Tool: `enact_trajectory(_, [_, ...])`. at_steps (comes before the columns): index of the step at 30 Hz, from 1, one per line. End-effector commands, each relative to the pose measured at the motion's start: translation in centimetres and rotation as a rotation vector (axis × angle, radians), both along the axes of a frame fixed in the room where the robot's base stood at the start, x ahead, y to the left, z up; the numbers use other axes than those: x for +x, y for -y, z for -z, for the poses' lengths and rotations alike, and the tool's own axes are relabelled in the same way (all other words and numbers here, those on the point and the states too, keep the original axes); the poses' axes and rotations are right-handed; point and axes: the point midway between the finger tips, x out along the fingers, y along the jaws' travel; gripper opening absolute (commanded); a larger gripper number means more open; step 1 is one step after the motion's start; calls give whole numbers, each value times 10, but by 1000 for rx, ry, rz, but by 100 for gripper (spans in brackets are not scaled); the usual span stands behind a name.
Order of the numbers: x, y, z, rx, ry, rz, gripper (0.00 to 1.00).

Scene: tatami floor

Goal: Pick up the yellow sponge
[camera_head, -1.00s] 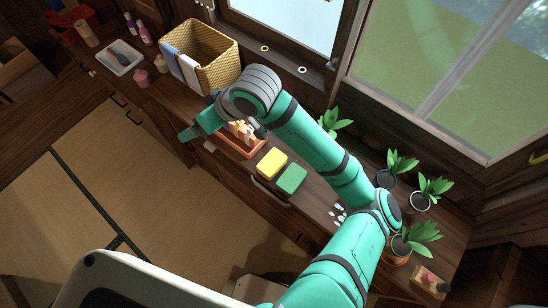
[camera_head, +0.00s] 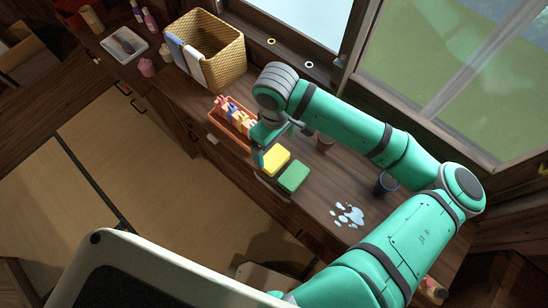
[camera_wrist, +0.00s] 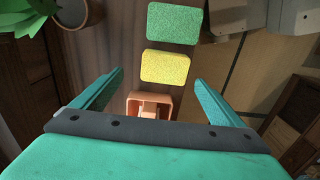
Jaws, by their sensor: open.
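The yellow sponge (camera_head: 276,161) lies flat on the dark wooden counter (camera_head: 318,205), beside a green sponge (camera_head: 294,177). In the wrist view the yellow sponge (camera_wrist: 165,68) is just beyond the fingertips, with the green sponge (camera_wrist: 174,23) farther up. My gripper (camera_wrist: 152,82) is open and empty, its two fingers spread wider than the sponge. In the head view my gripper (camera_head: 258,152) is beside the sponge's upper left edge, partly hidden by my wrist. I cannot tell its exact height above the counter.
A wicker basket (camera_head: 226,67) stands farther back. A blue-white splash (camera_head: 348,214) and dark pot (camera_head: 386,184) are to the right.

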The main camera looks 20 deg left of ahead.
Motion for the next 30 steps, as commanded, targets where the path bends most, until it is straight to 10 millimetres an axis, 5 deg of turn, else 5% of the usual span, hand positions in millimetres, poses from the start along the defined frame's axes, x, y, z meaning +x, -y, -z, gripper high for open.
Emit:
enact_trajectory(15, [-9, -1, 52, 1, 0, -4, 92])
enact_trajectory(24, [-9, -1, 56, 2, 2, -5, 92])
enact_trajectory(30, [-9, 0, 55, 2, 2, -4, 49])
